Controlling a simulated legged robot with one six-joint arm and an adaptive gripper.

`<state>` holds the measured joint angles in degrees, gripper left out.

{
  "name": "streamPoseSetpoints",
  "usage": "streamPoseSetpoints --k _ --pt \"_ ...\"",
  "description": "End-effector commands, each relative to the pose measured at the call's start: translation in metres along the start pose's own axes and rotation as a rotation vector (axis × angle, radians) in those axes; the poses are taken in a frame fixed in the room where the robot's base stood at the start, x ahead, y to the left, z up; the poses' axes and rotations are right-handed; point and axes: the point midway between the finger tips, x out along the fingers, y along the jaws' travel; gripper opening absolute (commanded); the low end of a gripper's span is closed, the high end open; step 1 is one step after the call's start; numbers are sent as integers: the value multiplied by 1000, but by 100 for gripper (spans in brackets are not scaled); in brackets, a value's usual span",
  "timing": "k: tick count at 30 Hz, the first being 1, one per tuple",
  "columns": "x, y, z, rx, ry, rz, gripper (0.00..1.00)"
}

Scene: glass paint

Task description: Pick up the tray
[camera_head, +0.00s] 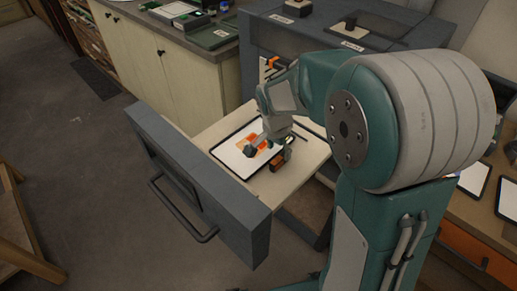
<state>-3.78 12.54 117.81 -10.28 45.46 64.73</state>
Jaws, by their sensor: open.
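The tray (233,156) is a flat white rectangle with a thin dark rim. It lies in the pulled-out drawer (206,195). Whether the fingers touch the tray cannot be told. My gripper and arm hide part of the tray's right and far side.
The drawer's thick grey front with its dark handle (184,214) stands on the near left. The grey cabinet (262,44) is behind. A counter with green trays (211,36) is at the back left. More framed panels (474,178) lie at right.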

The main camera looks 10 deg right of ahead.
Motion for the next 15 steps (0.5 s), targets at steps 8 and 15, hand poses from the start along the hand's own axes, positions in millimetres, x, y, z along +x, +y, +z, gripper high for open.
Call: streamPoseSetpoints --k 8,15 --pt "39 1 -1 1 -4 1 69" --pt "41 0 0 0 -1 0 69"
